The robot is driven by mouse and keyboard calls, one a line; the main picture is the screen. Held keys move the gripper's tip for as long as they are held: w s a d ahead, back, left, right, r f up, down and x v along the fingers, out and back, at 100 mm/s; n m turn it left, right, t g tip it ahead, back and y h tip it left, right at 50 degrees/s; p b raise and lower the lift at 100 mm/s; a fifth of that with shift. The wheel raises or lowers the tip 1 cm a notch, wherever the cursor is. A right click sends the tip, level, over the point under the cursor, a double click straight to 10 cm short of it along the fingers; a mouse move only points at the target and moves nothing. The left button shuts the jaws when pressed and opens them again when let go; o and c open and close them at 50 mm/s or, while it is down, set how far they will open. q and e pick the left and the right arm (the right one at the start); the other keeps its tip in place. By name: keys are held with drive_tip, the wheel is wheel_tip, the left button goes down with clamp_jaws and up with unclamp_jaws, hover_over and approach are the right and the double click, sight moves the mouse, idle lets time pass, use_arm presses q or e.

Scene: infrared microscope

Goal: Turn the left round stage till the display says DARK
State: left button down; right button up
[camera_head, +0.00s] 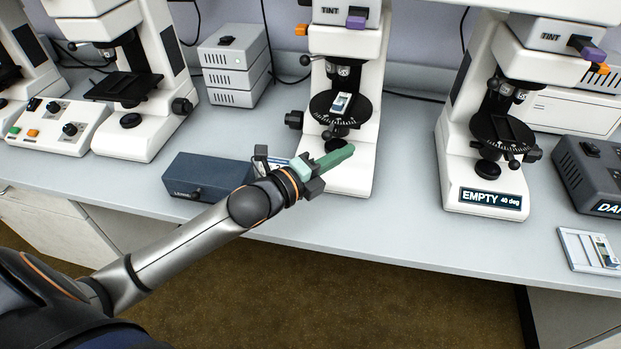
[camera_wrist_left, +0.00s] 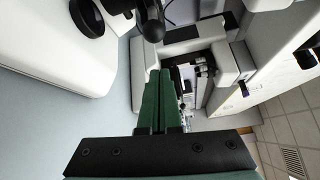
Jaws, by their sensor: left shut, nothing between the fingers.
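The left round stage (camera_head: 322,112) is a black disc with a white scale on the middle microscope, with a slide (camera_head: 341,103) on it. My left gripper (camera_head: 350,152) has green fingers pressed together with nothing between them. In the head view they lie over the front of that microscope's white base, below the stage; contact cannot be told. The gripper also shows in the left wrist view (camera_wrist_left: 160,75), fingers shut. My right gripper is not in view.
The right microscope has another round stage (camera_head: 502,137) and a display (camera_head: 491,199) reading "EMPTY 40 deg". A blue-grey box (camera_head: 205,177) sits left of my gripper. A slide tray (camera_head: 585,250) lies front right.

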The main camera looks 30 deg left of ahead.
use_arm(q)
drive_tip(key=a+f+v, duration=0.1)
drive_tip(key=v, duration=0.9)
drive_tip(key=w+a+f+n+g+y, duration=0.2)
drive_tip(key=a+n, duration=0.7)
drive_tip(key=n, duration=1)
drive_tip(key=s+a+r+n+h, duration=0.1)
drive_tip(key=a+r+n+h, duration=0.15)
drive_tip(key=n, duration=0.55)
drive_tip(key=s+a+r+n+h, duration=0.1)
drive_tip(key=r+n, duration=0.3)
drive_tip(key=n, duration=0.4)
drive_tip(key=w+d+f+p, duration=0.2)
drive_tip(key=w+d, duration=0.7)
drive_tip(key=shift+f, duration=0.3)
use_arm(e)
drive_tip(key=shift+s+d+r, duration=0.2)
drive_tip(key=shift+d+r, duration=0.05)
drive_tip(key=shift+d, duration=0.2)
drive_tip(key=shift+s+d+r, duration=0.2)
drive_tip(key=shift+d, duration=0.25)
